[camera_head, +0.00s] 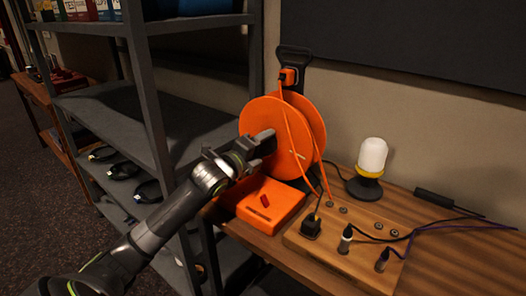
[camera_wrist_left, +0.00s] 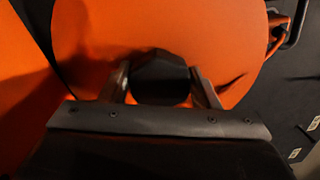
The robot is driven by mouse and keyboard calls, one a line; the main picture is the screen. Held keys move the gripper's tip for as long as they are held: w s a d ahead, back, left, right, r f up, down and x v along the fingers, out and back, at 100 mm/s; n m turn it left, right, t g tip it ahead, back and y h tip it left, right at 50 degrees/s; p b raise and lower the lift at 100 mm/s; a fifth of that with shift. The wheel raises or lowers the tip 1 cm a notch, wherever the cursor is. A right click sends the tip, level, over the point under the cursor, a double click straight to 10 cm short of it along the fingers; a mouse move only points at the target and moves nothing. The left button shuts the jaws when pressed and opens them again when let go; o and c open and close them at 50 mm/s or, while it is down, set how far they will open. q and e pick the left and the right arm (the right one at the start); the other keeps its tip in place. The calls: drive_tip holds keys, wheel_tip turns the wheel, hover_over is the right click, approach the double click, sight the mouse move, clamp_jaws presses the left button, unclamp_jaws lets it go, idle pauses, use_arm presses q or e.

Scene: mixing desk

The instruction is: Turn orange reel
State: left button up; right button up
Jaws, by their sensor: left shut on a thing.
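The orange reel (camera_head: 290,118) stands upright at the left end of the wooden desk, with an orange cable running down from its top. My left gripper (camera_head: 266,146) reaches its near face close to the middle. In the left wrist view the reel's orange disc (camera_wrist_left: 200,35) fills much of the picture. There the left gripper's fingers (camera_wrist_left: 162,85) sit on either side of a dark knob (camera_wrist_left: 160,78) and are shut on it. The far side of the reel is hidden. My right gripper is in neither view.
An orange box (camera_head: 270,205) with a red switch lies below the reel. A wooden socket board (camera_head: 345,262) with plugs and a white lamp (camera_head: 372,156) stand to the right. A grey metal shelf (camera_head: 150,90) rises close on the left.

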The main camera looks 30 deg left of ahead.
use_arm(q)
drive_tip(key=shift+f+m+b, duration=0.2)
drive_tip(key=shift+m+b, duration=0.15)
drive_tip(key=shift+m, duration=0.55)
drive_tip(key=shift+m+b, duration=0.35)
drive_tip(key=shift+m, duration=1.35)
drive_tip(key=shift+r+m+b, duration=0.1)
drive_tip(key=shift+m+b, duration=0.3)
drive_tip(key=shift+m, duration=0.9)
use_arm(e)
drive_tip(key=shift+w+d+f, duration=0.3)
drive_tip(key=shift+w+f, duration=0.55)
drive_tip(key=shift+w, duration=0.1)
use_arm(q)
drive_tip(key=shift+b, duration=0.3)
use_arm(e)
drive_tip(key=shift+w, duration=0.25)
